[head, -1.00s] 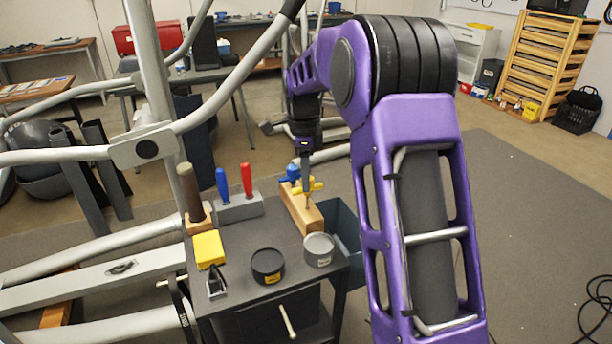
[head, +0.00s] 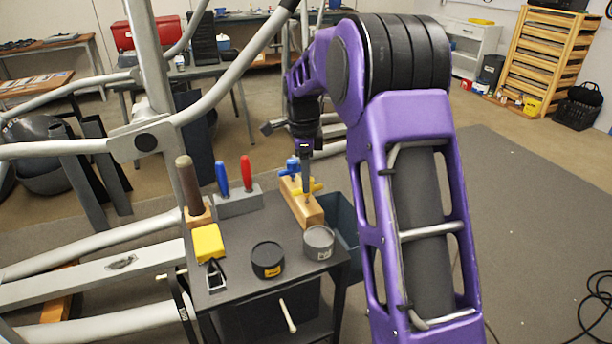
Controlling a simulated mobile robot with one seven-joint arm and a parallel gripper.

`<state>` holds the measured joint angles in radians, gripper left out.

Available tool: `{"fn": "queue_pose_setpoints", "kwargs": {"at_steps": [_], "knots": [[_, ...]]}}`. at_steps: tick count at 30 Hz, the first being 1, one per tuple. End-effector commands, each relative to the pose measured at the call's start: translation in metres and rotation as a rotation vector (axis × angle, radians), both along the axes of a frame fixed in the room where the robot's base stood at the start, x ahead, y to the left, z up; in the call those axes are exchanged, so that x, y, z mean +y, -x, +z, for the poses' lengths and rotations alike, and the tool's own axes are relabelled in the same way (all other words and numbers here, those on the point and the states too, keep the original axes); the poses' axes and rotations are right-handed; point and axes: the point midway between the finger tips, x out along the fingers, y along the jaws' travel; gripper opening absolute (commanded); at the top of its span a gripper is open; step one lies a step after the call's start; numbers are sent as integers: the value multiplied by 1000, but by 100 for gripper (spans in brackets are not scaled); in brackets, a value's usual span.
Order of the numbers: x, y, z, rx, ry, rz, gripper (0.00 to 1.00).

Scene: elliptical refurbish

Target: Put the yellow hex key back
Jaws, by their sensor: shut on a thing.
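The yellow hex key (head: 314,187) shows as a small yellow piece right at the top of a wooden block (head: 306,211) on the dark cart. My gripper (head: 306,184) points down over the block and is shut on the yellow hex key. Its fingers hide part of the key. I cannot tell whether the key's shaft is inside a hole of the block. A blue hex key (head: 292,163) stands at the far end of the block, just left of and behind my gripper.
On the cart top (head: 235,255) are a grey holder with blue and red handles (head: 238,204), a brown-handled tool (head: 188,185), a yellow box (head: 208,244), and black (head: 268,260) and grey (head: 318,243) round tins. Metal machine bars (head: 225,92) stand at left.

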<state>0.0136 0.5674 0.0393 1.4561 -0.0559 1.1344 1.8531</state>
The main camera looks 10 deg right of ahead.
Motion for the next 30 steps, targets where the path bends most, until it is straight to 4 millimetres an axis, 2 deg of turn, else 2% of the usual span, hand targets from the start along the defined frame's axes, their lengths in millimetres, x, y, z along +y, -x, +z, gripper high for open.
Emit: {"fn": "queue_pose_setpoints", "kwargs": {"at_steps": [10, 11, 16, 26, 30], "knots": [[0, 0, -4, 0, 0, 0, 0], [0, 0, -4, 0, 0, 0, 43], [0, 0, -4, 0, 0, 0, 73], [0, 0, -2, -1, 0, 0, 73], [1, -1, 14, -3, 0, 1, 73]]}}
